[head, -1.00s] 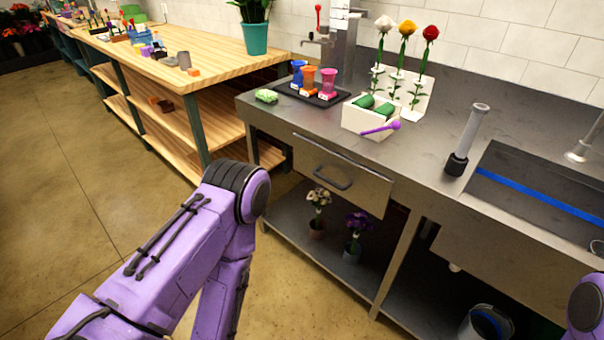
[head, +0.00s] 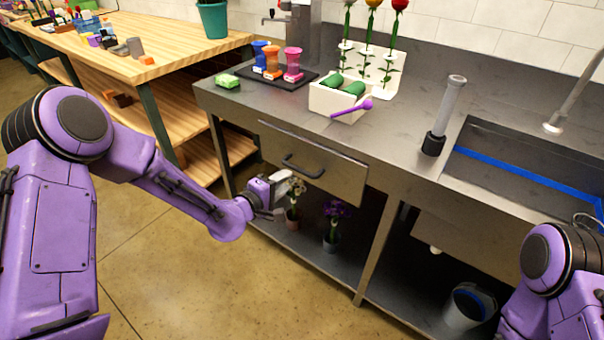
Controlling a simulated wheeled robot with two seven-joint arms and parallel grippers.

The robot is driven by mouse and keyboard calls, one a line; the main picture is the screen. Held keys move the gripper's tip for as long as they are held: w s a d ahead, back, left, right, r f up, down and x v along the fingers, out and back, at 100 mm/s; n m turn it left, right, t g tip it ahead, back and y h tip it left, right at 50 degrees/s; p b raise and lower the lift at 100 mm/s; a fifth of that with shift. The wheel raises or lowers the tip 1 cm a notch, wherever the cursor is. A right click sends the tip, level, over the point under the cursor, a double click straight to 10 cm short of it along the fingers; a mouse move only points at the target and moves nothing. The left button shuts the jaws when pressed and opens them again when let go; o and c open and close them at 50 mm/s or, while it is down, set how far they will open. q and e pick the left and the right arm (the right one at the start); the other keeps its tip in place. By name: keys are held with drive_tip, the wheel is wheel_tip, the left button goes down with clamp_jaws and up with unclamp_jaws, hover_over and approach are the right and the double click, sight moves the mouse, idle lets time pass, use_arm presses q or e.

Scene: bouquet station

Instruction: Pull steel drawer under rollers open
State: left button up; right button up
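The steel drawer (head: 335,174) is in the front of the steel counter, below the white box with green rollers (head: 341,96). Its front looks flush with the counter frame. A dark bar handle (head: 302,166) is on the drawer front. My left gripper (head: 285,186) is just in front of and slightly below the handle, near its left end. I cannot tell whether it touches the handle, and its fingers are too small to read. My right arm shows at the lower right; its gripper is out of view.
Potted flowers (head: 333,225) stand on the shelf below the drawer. A dark tray with colored cups (head: 272,62) and a green sponge (head: 228,81) are on the counter. A sink (head: 520,170) is at the right. A wooden shelf table (head: 150,50) stands at the left.

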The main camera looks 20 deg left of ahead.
sight(301, 172)
use_arm(q)
drive_tip(key=x, duration=0.9)
drive_tip(key=shift+d+f, duration=0.15)
drive_tip(key=shift+f, duration=0.05)
clamp_jaws()
